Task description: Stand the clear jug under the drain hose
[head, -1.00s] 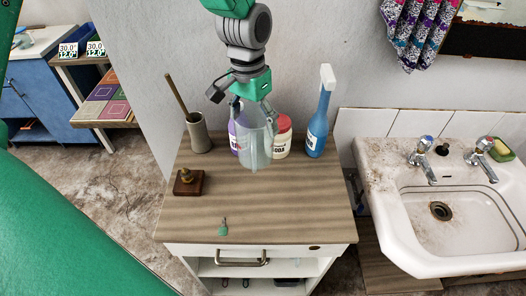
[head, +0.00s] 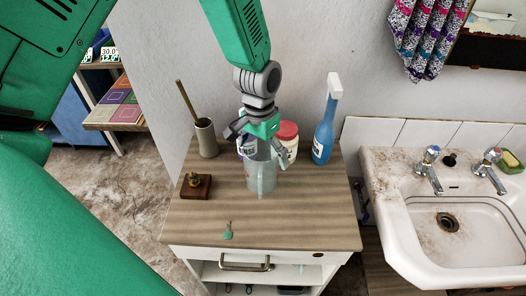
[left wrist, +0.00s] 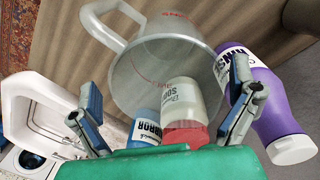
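The clear jug (head: 262,179) stands upright on the wooden cabinet top (head: 310,215), or just above it; its base contact is hard to tell. It also shows in the left wrist view (left wrist: 140,75), with its handle and red marks. My left gripper (head: 259,146) is above the jug with its fingers spread on either side of it. In the left wrist view both fingers (left wrist: 165,90) stand apart from the jug's wall, so it is open. No drain hose is visible in these frames. My right gripper is out of view.
Behind the jug stand a purple bottle (left wrist: 270,110), a red-lidded soda tub (head: 287,139) and a blue spray bottle (head: 324,135). A brush holder (head: 206,139) and a small brown block (head: 196,187) are left. The sink (head: 460,235) is right.

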